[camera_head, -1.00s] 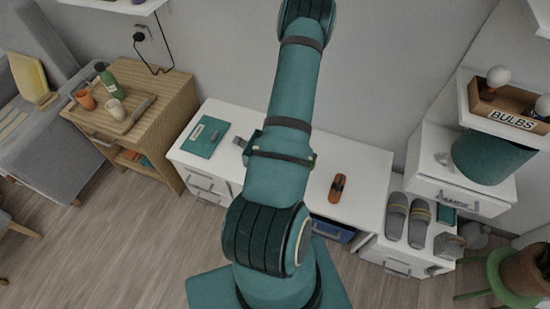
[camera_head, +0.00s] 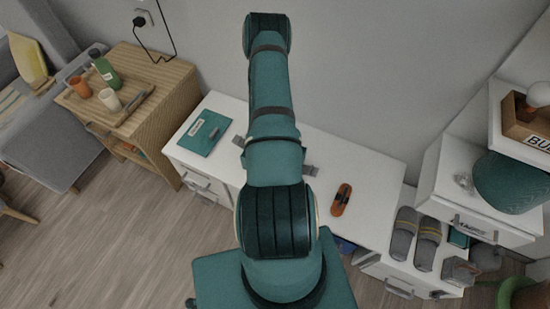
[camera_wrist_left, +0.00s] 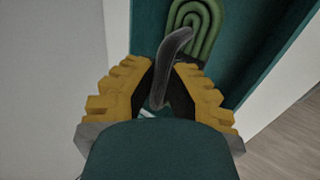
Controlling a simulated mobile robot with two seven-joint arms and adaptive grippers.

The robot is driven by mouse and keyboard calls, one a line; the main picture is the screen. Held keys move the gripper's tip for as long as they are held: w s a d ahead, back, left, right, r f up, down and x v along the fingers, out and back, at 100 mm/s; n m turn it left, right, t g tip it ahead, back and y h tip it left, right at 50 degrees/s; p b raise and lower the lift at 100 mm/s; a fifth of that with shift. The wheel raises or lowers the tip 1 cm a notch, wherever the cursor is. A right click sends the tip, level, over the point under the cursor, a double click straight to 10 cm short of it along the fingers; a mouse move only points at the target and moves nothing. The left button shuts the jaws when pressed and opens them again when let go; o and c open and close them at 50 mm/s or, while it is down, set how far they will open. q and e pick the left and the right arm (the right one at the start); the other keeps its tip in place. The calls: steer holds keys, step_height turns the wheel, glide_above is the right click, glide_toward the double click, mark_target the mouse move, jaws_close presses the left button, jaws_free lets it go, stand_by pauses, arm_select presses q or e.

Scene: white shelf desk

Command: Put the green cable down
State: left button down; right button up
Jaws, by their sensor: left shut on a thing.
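In the left wrist view, a green cable (camera_wrist_left: 206,23) lies in a flat coil of several loops. A dark grey curved piece (camera_wrist_left: 172,50) runs from the coil down between the yellow fingers of my left gripper (camera_wrist_left: 163,82). The gripper is shut on this piece, which looks like part of the cable. The coil is over or against a teal surface (camera_wrist_left: 260,35); whether it touches cannot be told. In the head view my teal arm stands in the middle and neither gripper nor cable can be made out. My right gripper is in neither view.
The white desk (camera_head: 372,175) bears a teal folder (camera_head: 204,132) and an orange-and-black tool (camera_head: 341,199). Grey slippers (camera_head: 428,243) lie on a lower unit at the right. A wooden cabinet (camera_head: 165,110) stands left. Much of the desk between folder and tool is behind my arm.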

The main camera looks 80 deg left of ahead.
arm_select(q)
step_height(320, 180, down, 7)
steer(key=shift+r+b, duration=0.15)
steer(key=shift+b, duration=0.7)
steer(key=shift+r, duration=0.1)
steer(key=c, duration=1.4)
jaws_free()
